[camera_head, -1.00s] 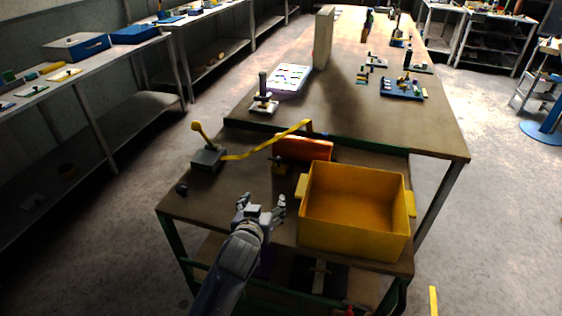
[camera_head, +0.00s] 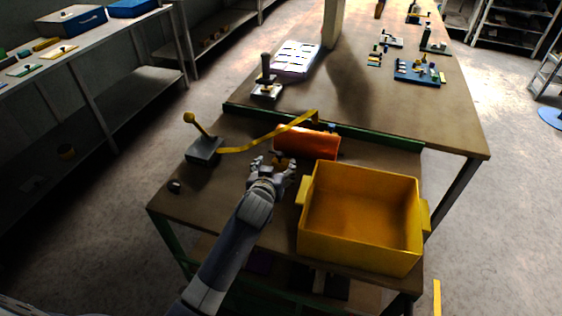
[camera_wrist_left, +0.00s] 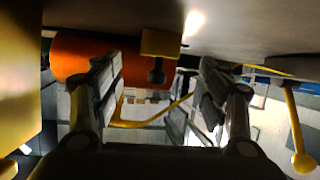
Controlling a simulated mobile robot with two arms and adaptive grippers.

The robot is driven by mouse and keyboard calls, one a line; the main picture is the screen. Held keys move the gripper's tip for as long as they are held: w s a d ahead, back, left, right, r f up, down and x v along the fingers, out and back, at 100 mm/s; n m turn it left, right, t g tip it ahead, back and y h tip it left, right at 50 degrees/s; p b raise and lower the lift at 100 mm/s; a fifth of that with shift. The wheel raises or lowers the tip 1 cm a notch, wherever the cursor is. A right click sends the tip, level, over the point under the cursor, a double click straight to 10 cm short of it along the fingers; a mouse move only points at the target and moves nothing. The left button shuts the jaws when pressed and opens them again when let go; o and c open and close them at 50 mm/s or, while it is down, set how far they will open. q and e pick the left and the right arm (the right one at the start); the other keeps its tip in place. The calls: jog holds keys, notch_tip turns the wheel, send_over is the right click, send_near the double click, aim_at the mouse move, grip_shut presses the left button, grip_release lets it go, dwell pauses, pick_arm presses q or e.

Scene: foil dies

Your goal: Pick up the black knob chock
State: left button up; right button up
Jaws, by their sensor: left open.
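The black knob chock is a small yellow block with a black knob. It sits against the near side of the orange roll (camera_head: 306,142). In the head view the chock (camera_head: 283,158) shows just beyond my fingers, partly hidden by them. In the left wrist view, which is upside down, the chock (camera_wrist_left: 160,44) appears between my two fingers and ahead of them, untouched. My left gripper (camera_head: 272,168) is open and empty, low over the cart top; it also shows in the left wrist view (camera_wrist_left: 158,95). My right gripper is not in view.
A yellow bin (camera_head: 360,220) stands close right of my gripper. A grey block with a yellow-knobbed lever (camera_head: 204,149) and a small dark knob (camera_head: 174,186) are at left. A yellow strap (camera_head: 265,140) runs behind.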

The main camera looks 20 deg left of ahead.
aim_at(279, 160)
pick_arm(q)
jog(key=shift+w+f, duration=0.15)
jog(key=shift+w, duration=0.4)
jog(key=x, duration=0.1)
jog(key=p+x, duration=0.1)
jog(key=x, duration=0.1)
jog(key=shift+w, duration=0.7)
jog(key=shift+w+f, duration=0.15)
jog(key=c, duration=1.2)
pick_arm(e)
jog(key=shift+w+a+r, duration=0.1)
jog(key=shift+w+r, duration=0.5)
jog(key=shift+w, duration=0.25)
